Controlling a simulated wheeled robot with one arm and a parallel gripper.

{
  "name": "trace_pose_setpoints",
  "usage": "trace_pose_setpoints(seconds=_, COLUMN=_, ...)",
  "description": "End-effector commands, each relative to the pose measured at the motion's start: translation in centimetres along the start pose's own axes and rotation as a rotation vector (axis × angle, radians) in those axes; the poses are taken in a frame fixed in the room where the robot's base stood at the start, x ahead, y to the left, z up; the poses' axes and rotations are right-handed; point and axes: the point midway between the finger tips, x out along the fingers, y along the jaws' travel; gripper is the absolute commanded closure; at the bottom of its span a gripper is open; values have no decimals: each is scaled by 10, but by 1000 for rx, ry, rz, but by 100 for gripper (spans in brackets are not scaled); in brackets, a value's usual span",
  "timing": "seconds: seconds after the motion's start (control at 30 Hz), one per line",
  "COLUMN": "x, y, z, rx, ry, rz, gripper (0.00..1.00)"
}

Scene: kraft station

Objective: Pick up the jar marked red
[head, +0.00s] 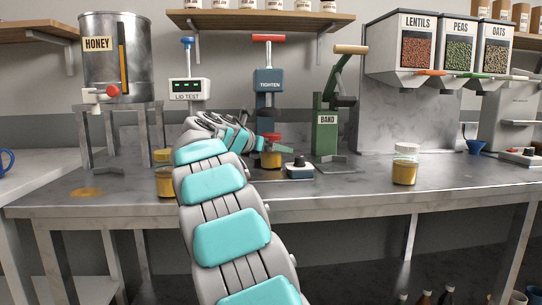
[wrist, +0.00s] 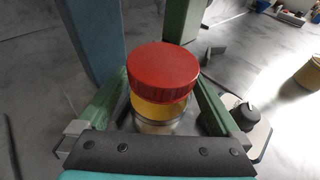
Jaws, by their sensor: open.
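The jar marked red has a red lid and a yellow body. In the head view this jar (head: 272,160) stands on the steel bench in front of the blue TIGHTEN press. In the wrist view its red lid (wrist: 163,70) is in the middle, with the yellow body below. My gripper (wrist: 161,82) is open, with one green finger on each side of the jar. Whether either finger touches it I cannot tell. In the head view my arm hides most of my gripper.
A black-knobbed device (head: 300,168) stands just right of the jar. The green BAND press (head: 326,130) is behind it. Other yellow jars stand at left (head: 165,184) and right (head: 404,172). The honey tank (head: 116,55) is at left. The bench front is mostly clear.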

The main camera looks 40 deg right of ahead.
Motion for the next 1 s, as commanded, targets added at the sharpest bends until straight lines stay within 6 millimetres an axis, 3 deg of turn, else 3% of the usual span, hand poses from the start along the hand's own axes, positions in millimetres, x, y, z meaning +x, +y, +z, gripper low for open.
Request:
trace_pose_setpoints(seconds=0.13, x=18, y=0, z=-1, rx=-2, ry=2, rz=-2, gripper=0)
trace_pose_setpoints(seconds=0.37, x=19, y=0, z=-1, rx=-2, ry=1, rz=-1, gripper=0)
trace_pose_setpoints(seconds=1.0, x=19, y=0, z=0, rx=-1, ry=1, rz=-1, gripper=72)
